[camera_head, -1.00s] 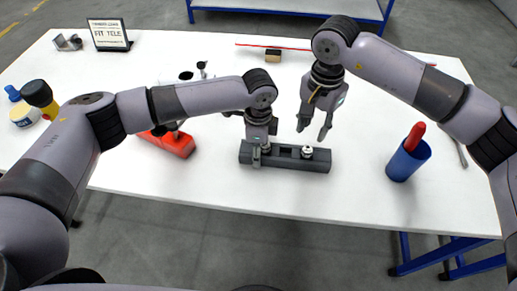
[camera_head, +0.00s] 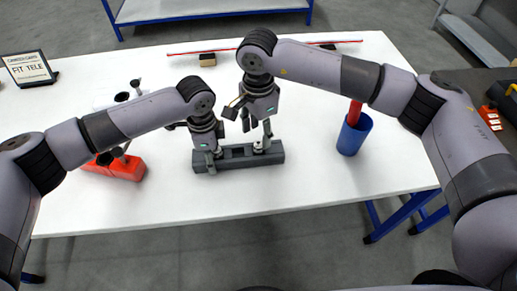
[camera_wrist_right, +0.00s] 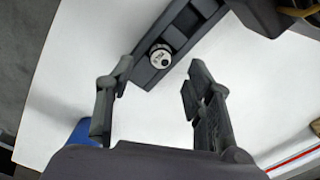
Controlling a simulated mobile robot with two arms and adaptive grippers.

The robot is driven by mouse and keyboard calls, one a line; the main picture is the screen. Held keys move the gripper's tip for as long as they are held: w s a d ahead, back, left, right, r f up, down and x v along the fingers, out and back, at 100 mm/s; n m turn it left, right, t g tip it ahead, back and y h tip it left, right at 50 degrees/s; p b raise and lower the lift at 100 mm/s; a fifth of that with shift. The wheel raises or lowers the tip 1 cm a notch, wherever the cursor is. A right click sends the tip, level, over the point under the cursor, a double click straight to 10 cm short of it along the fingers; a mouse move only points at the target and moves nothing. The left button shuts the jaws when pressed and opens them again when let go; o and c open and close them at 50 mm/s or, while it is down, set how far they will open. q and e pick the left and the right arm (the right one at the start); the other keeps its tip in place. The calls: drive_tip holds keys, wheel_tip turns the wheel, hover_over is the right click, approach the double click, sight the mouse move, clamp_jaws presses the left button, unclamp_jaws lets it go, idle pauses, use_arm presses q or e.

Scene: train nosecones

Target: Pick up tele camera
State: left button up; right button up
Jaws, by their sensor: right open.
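A small silver-and-white cylinder with a dark centre, apparently the tele camera (camera_wrist_right: 160,57), stands in a slot of the dark grey tray (camera_wrist_right: 184,22). My right gripper (camera_wrist_right: 160,78) is open, its fingertips to either side of the cylinder in the right wrist view, with no visible contact. In the head view, my right gripper (camera_head: 257,134) is over the right part of the tray (camera_head: 236,161), and the cylinder is mostly hidden by its fingers. My left gripper (camera_head: 213,163) is at the tray's left part; whether it holds anything is unclear.
A red block (camera_head: 122,170) with dark parts on it lies left of the tray. A blue cup (camera_head: 352,136) with a red item (camera_head: 354,112) stands to the right. A sign reading "FIT TELE" (camera_head: 30,68) stands at the back left. The front table strip is clear.

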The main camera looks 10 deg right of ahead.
sight(259, 144)
drive_tip(key=f, duration=0.5)
drive_tip(key=shift+w+d+f, duration=0.15)
drive_tip(key=shift+w+f, duration=0.05)
drive_tip(key=shift+f, duration=0.15)
clamp_jaws()
idle(0.3)
